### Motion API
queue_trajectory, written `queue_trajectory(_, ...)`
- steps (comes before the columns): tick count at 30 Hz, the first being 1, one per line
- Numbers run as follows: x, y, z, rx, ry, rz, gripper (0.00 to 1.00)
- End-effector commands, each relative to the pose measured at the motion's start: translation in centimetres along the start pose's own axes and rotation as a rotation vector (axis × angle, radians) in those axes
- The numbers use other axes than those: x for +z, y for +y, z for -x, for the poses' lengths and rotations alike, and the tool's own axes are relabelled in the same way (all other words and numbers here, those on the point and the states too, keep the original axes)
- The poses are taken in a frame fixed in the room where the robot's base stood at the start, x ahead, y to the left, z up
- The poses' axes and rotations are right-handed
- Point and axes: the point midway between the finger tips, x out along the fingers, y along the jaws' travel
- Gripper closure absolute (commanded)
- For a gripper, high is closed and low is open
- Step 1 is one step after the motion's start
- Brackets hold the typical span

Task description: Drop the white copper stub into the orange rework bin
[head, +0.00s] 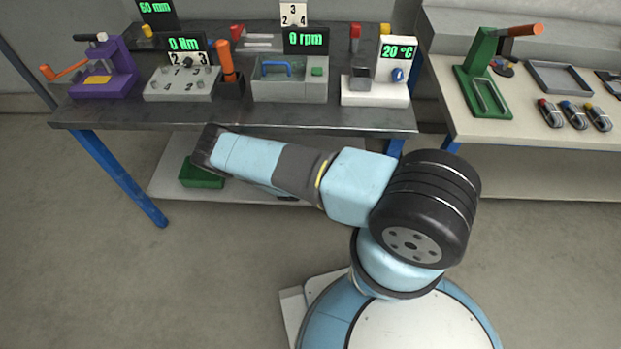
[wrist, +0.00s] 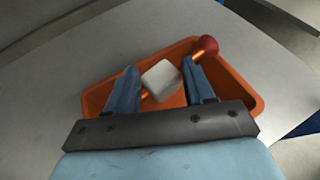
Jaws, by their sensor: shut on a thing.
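In the wrist view my gripper (wrist: 160,83) is shut on the white copper stub (wrist: 161,79), a pale block with copper-coloured ends showing beside it. The stub is between the two blue fingers. Behind and below it is the orange rework bin (wrist: 247,97), and the gripper and stub overlap the bin's opening in this view. The height of the stub above the bin floor cannot be told. Another piece with a red end (wrist: 207,45) shows at the bin's far rim, right of the right finger. The head view does not show the gripper's fingers, the stub or the orange bin.
In the head view a dark bench (head: 300,117) carries a purple vise (head: 105,75) and several devices with green displays. A pale bench (head: 540,125) at the right holds a green press (head: 482,80) and a grey tray (head: 563,77). A green bin (head: 200,177) sits on the lower shelf.

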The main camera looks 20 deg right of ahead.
Motion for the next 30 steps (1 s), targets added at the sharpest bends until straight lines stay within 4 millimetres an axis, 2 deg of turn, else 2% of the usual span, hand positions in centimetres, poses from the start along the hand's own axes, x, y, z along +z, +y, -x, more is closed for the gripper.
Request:
queue_trajectory(6,-0.99,0.1,-0.26,0.003,0.001,0.001,0.78)
queue_trajectory(14,-1.07,0.18,-0.23,0.004,0.0,0.001,0.78)
queue_trajectory(15,-1.07,0.18,-0.23,0.004,0.0,0.001,0.46)
queue_trajectory(24,-1.06,0.2,-0.21,0.004,0.0,0.002,0.17)
queue_trajectory(30,-1.07,0.2,-0.2,0.004,0.0,0.002,0.17)
